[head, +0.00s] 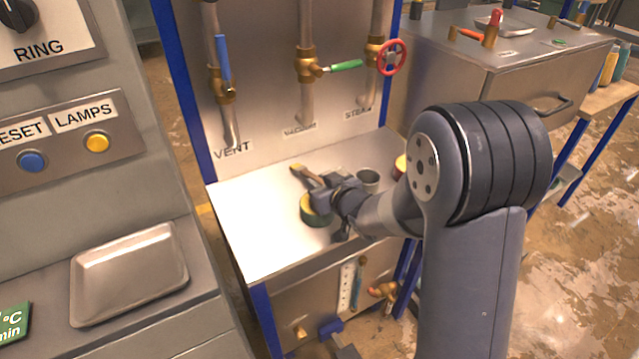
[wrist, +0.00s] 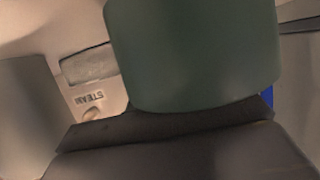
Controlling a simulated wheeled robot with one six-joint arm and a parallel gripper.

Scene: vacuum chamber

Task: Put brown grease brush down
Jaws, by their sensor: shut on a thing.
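The brown grease brush (head: 303,173) is at my gripper on the steel worktop, with its yellowish head pointing up-left, away from my arm. My gripper (head: 324,189) is shut on the brush, low over the worktop. I cannot tell whether the brush touches the surface. In the wrist view a large dark green round thing (wrist: 195,55) fills the middle, close to the camera, and I cannot see the brush there.
A green and yellow round container (head: 315,212) stands just below my gripper. A small grey cup (head: 368,179) stands to its right. The steel worktop (head: 250,215) has free room at left and front. Valves with blue, green and red handles line the panel behind.

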